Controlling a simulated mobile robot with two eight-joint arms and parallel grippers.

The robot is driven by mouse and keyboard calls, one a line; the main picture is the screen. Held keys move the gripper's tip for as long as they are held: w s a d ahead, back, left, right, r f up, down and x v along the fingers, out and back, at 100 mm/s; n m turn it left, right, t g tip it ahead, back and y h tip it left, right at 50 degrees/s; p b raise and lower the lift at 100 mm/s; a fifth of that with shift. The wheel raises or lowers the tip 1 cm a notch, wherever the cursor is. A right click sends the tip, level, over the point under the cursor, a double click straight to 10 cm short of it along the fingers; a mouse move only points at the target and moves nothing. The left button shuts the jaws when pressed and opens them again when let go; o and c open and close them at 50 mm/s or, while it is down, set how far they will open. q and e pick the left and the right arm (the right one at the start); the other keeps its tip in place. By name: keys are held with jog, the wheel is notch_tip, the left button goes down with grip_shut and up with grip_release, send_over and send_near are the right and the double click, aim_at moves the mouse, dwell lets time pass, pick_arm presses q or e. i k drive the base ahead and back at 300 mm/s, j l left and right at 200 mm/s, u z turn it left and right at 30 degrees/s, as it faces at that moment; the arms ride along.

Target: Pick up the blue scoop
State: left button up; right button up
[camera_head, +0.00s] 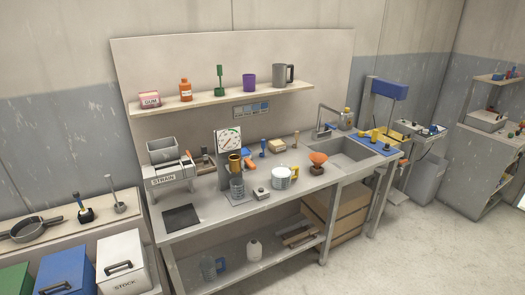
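I cannot clearly make out a blue scoop at this distance. A small upright blue item (263,147) stands on the workbench (205,206) near the back, left of a tan block; its shape is too small to tell. Next to the dial scale (229,141) lies a small item with an orange end (249,154) and some blue beside it. Neither of my grippers is in view.
A wall shelf (225,93) holds several bottles and cups. A sink (341,155) is at the bench's right end. Lidded bins (124,262) stand front left. The floor (385,255) front right is clear.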

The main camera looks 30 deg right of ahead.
aim_at(261, 155)
jog(key=l+z, duration=0.5)
jog(key=l, duration=0.55)
jog(key=i+u, duration=0.2)
jog(key=i, duration=0.3)
jog(key=i+l+u, duration=0.2)
jog(key=i, duration=0.35)
jog(key=i+u, duration=0.2)
jog(key=i, duration=0.3)
jog(key=i+l, duration=0.1)
jog(key=i, duration=0.3)
jog(key=i+l+u, duration=0.1)
jog(key=i, duration=0.25)
